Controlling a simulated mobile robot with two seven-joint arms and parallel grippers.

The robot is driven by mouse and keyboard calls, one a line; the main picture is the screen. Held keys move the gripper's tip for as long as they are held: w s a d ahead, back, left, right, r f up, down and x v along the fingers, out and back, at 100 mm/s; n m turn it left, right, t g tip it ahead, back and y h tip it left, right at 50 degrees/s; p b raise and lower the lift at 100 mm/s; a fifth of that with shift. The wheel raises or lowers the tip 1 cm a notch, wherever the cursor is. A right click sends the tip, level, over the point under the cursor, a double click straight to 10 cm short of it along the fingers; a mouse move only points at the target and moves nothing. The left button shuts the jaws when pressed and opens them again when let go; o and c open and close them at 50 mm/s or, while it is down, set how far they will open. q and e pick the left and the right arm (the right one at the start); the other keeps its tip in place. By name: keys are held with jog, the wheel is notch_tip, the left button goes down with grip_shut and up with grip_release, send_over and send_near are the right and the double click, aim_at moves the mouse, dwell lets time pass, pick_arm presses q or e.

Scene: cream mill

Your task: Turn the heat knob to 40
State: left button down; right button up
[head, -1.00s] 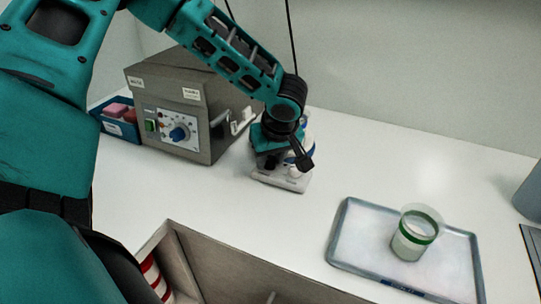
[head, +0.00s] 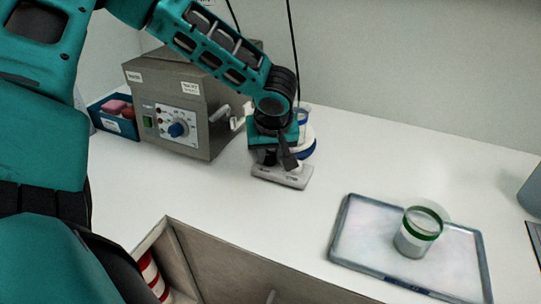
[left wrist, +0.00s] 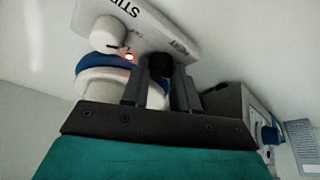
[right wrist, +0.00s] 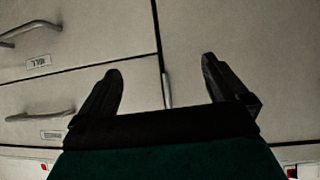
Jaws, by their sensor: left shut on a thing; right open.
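The stirring hot plate (head: 283,176) is a small pale unit on the bench in the head view, with a white and blue vessel (head: 305,143) on it, partly behind my gripper. In the left wrist view its front (left wrist: 180,38) shows "STIR" lettering, a white knob (left wrist: 104,33), a lit red lamp (left wrist: 130,57) and a dark knob (left wrist: 160,64), which I take to be the heat knob. My left gripper (left wrist: 161,82) is shut on the dark knob. Its setting is not readable. My right gripper (right wrist: 160,82) is open and empty before drawer fronts.
A grey box (head: 177,108) with a blue knob (head: 178,129) stands left of the hot plate, beside a blue bin (head: 116,126). A tray (head: 342,232) holds a green-banded beaker (head: 418,238) at right. An open drawer (head: 168,245) lies below the bench front.

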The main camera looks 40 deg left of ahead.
pick_arm(q)
jog(key=shift+m+t+h, duration=0.3)
jog(key=shift+m+h, duration=0.1)
jog(key=shift+m, duration=0.8)
jog(key=shift+a+m+h, duration=0.1)
jog(key=shift+m+h, duration=0.3)
jog(key=shift+m, duration=1.1)
jog(key=c, duration=0.9)
grip_release()
jog(key=shift+o, duration=0.2)
jog(key=p+v, duration=0.2)
jog(key=v, duration=1.1)
jog(key=shift+s, duration=0.35)
jog(key=shift+f, duration=0.15)
